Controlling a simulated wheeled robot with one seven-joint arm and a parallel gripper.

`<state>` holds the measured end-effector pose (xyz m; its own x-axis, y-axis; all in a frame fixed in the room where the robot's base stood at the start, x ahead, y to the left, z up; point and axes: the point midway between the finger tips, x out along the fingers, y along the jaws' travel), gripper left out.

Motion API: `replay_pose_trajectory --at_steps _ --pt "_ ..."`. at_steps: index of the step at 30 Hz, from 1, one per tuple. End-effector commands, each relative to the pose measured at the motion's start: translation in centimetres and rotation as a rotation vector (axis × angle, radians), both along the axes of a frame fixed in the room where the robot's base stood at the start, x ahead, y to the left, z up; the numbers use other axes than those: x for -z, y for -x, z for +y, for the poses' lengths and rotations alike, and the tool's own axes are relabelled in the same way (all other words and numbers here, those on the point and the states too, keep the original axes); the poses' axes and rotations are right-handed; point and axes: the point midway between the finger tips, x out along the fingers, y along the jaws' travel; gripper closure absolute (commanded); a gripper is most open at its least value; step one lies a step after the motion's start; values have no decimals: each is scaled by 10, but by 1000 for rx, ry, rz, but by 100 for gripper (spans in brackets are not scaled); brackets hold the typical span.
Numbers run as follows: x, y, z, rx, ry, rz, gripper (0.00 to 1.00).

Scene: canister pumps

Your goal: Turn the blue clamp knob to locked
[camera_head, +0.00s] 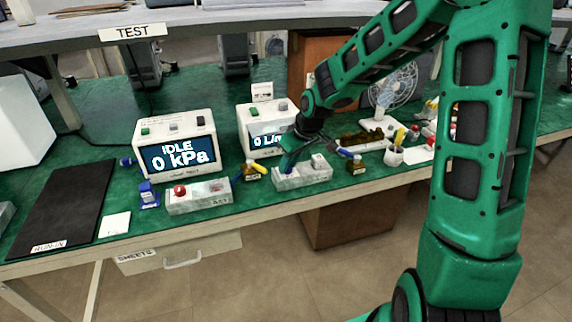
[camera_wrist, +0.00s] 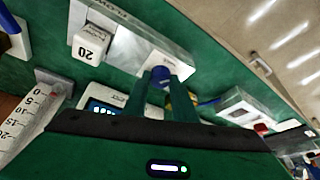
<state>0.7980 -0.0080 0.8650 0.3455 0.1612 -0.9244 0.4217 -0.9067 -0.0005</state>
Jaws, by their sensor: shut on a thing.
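The blue clamp knob (camera_wrist: 160,76) sits at one end of a grey block (camera_wrist: 142,47) with a white top, between the two green fingers of my gripper (camera_wrist: 161,84). My gripper is shut on the knob. In the head view my gripper (camera_head: 289,163) reaches down to the same grey block (camera_head: 308,180) near the front of the green bench. The fingers hide most of the knob there. The knob's setting and any lock mark cannot be read.
A second grey block with a red button (camera_head: 180,190) stands to the left. Small amber bottles (camera_head: 252,172) stand on either side of the gripped block. Behind are a meter reading IDLE 0 kPa (camera_head: 175,143) and a second meter (camera_head: 258,125), partly hidden by my arm.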

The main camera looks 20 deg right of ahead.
Motion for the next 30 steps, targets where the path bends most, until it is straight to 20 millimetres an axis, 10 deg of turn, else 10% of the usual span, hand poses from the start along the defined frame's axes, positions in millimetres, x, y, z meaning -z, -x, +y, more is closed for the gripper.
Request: replay_pose_trajectory --at_steps 30 --pt "0 0 7 744 0 -1 98"
